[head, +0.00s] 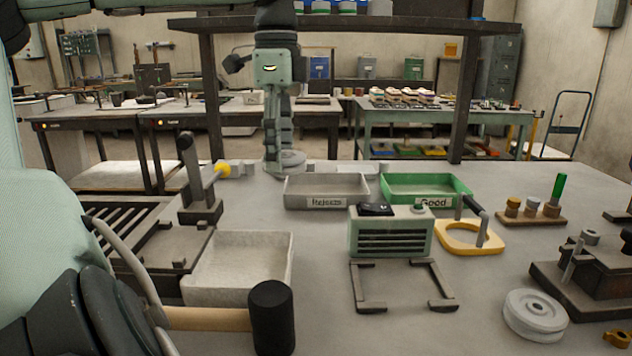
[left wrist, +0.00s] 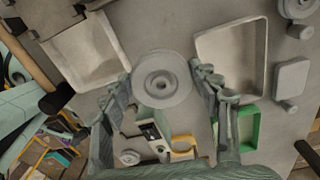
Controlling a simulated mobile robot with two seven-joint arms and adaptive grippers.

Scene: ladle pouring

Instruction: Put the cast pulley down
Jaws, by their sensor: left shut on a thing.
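The grey cast pulley (head: 292,158) is at the far side of the table in the head view, behind the grey labelled tray (head: 326,190). My left gripper (head: 280,164) points down there and is shut on it. In the left wrist view the round pulley (left wrist: 162,78) lies face-on between the two fingers of my left gripper (left wrist: 162,80). I cannot tell whether its underside touches the table. A second grey pulley (head: 536,315) lies at the front right of the table. My right gripper is not in view.
A green tray (head: 428,190) labelled "Good" stands right of the grey one. A pale tray (head: 240,267) and a black-headed mallet (head: 272,315) are nearer left. A green instrument box (head: 391,235) and a yellow fixture (head: 470,238) stand mid-table. A shelf (head: 340,22) spans above.

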